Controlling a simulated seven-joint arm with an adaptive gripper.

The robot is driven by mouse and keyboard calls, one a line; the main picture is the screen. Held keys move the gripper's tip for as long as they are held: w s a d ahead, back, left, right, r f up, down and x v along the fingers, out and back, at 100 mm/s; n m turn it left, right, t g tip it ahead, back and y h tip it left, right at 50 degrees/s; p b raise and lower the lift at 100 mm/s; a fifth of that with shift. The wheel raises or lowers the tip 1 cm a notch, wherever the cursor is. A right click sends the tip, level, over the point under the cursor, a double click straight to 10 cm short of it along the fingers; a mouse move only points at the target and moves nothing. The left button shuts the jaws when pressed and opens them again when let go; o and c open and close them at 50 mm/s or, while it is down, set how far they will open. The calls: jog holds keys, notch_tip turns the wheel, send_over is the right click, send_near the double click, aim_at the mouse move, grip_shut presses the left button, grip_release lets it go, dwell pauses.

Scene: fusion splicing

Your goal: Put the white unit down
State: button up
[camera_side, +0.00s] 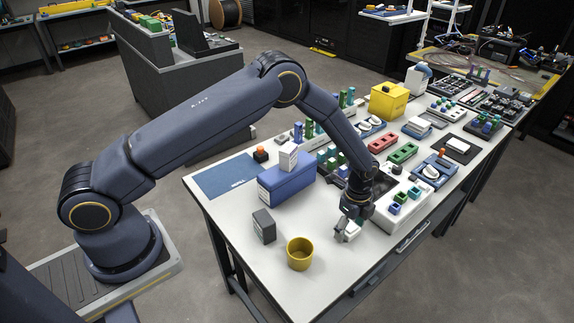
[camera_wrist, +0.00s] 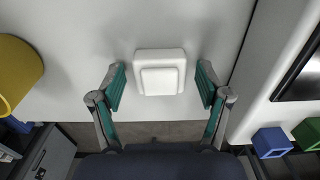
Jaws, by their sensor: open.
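A white unit (camera_wrist: 160,72), a squarish rounded block with a raised smaller square top, sits on the pale table between my fingers in the wrist view. My gripper (camera_wrist: 161,80) is open, with a green-padded finger on each side and a visible gap between each finger and the unit. In the side view my gripper (camera_side: 347,233) is low over the front part of the table, between the yellow cup and a white tray-like housing. The unit is mostly hidden by the fingers there.
A yellow cup (camera_side: 300,253) stands to the left, also in the wrist view (camera_wrist: 16,72). A dark box (camera_side: 264,226) is beyond it. A white housing (camera_side: 385,222) with blue and green blocks (camera_wrist: 270,142) is close on the right. Clear table lies around the cup.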

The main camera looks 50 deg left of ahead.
notch_tip(320, 180, up, 12)
jog(key=r, duration=0.1)
notch_tip(320, 180, up, 14)
jog(key=n+t, duration=0.2)
jog(key=n, duration=0.3)
send_over(350, 226)
jog(key=s+a, duration=0.5)
jog(key=s+a+r+n+t, duration=0.2)
jog(key=s+a+r+n, duration=0.35)
jog(key=s+r, duration=0.45)
jog(key=s+a+f+n+t, duration=0.1)
jog(key=s+a+n, duration=0.1)
jog(key=s+n, duration=0.5)
jog(key=s, duration=0.6)
jog(key=shift+a+t, duration=0.2)
jog(key=shift+t, duration=0.1)
